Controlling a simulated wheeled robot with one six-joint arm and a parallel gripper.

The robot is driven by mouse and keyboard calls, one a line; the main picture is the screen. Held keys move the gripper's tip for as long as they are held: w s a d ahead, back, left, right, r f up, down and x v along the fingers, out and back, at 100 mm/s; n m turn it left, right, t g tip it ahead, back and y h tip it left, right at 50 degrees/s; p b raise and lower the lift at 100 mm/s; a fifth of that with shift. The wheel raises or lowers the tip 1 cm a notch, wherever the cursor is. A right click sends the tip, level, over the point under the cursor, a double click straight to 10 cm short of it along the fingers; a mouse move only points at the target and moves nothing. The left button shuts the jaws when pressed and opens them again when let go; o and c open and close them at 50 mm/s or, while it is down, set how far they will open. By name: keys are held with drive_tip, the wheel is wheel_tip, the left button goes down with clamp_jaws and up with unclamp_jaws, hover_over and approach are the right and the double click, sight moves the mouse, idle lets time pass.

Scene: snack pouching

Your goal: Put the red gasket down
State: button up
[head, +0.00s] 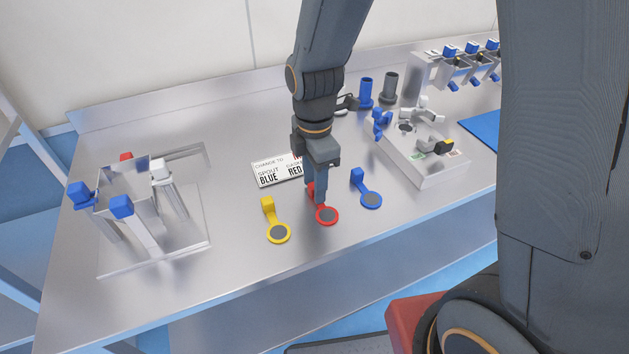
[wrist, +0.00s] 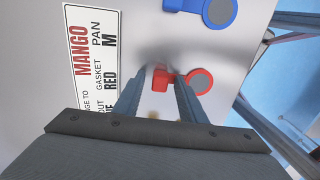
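The red gasket (head: 328,215) is a ring-ended piece with a grey disc and a small block handle. It is at the table surface, between the yellow gasket (head: 278,232) and the blue gasket (head: 371,199); I cannot tell whether it fully rests there. My gripper (head: 316,193) points down at its handle. The disc sticks out to the right. The fingers hide part of the handle in the head view.
A sign card (head: 277,170) lies behind the gaskets. A clear-sided stand with blue-topped posts (head: 135,220) is at the left. A white machine (head: 425,155) stands at the right, with blue (head: 366,93) and grey cylinders behind. The front table edge is close.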

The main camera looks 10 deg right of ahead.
drive_tip(key=shift+r, duration=0.1)
drive_tip(key=shift+r+b, duration=0.55)
drive_tip(key=shift+r, duration=3.25)
drive_tip(key=s+d+f+m, duration=0.1)
drive_tip(key=s+d+m, duration=0.1)
drive_tip(key=d+m, duration=0.2)
drive_tip(key=s+d+f+m, duration=0.1)
drive_tip(key=d+m, duration=0.3)
drive_tip(key=m, duration=0.5)
drive_tip(key=s+d+m+t, duration=0.1)
drive_tip(key=s+d+m, duration=0.2)
drive_tip(key=m, duration=0.3)
drive_tip(key=shift+d+f, duration=0.4)
drive_tip(key=shift+s+d+f+m, duration=0.1)
drive_tip(key=shift+s+d+m, duration=0.1)
drive_tip(key=shift+m, duration=0.35)
drive_tip(key=shift+s+d+f+m, duration=0.1)
drive_tip(key=shift+d+m, duration=0.05)
drive_tip(key=shift+m, duration=0.4)
drive_tip(key=shift+r, duration=0.1)
